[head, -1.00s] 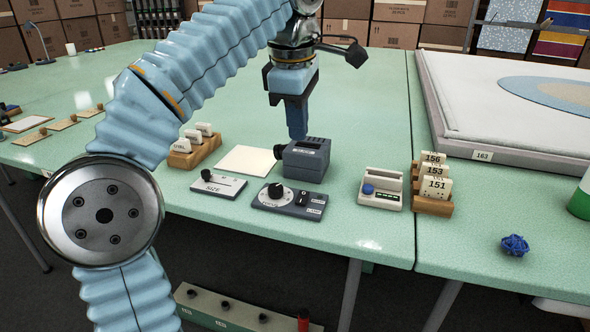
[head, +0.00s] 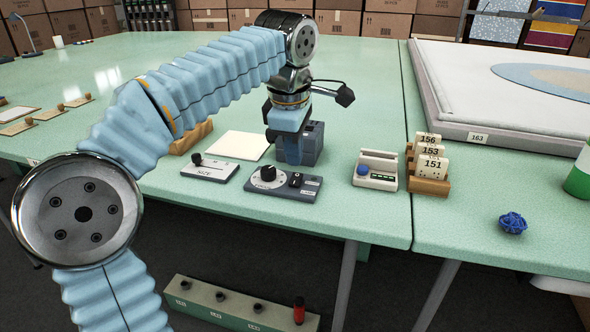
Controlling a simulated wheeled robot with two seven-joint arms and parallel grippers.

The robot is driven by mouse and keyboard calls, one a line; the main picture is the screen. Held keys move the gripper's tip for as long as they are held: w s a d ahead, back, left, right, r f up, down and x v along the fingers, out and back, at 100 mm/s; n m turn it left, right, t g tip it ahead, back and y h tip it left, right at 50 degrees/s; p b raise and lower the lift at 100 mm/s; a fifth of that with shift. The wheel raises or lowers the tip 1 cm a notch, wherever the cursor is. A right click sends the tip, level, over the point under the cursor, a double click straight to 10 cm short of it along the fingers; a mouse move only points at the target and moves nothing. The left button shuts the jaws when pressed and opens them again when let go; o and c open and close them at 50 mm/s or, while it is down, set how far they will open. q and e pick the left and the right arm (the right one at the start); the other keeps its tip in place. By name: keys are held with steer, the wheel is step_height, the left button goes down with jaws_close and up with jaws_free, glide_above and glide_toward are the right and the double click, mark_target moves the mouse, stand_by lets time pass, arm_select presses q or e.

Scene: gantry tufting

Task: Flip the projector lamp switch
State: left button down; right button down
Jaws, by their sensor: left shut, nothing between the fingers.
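A dark grey control box (head: 284,190) with a round black knob (head: 268,173) and a small black rocker switch (head: 296,180) lies near the front edge of the green table. A label by the switch appears to read LAMP. A grey slotted box (head: 313,143), possibly the projector, stands just behind it, partly hidden by my left gripper. My left gripper (head: 292,160) is shut and empty, pointing down just behind and above the switch. I cannot tell whether it touches anything. My right gripper is not in view.
A slider box (head: 209,169) and pale sheet (head: 239,146) lie left of the control box. A white device with a blue button (head: 376,172) and a wooden rack of number tags (head: 430,184) stand to the right. Blue yarn (head: 513,222) lies farther right.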

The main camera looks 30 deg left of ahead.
mark_target(296, 175)
arm_select(q)
steer(key=shift+w+a+f, duration=0.1)
steer(key=shift+w+f, duration=0.05)
steer(key=shift+f, duration=0.7)
steer(key=shift+w+f, duration=0.15)
steer(key=shift+f, duration=0.65)
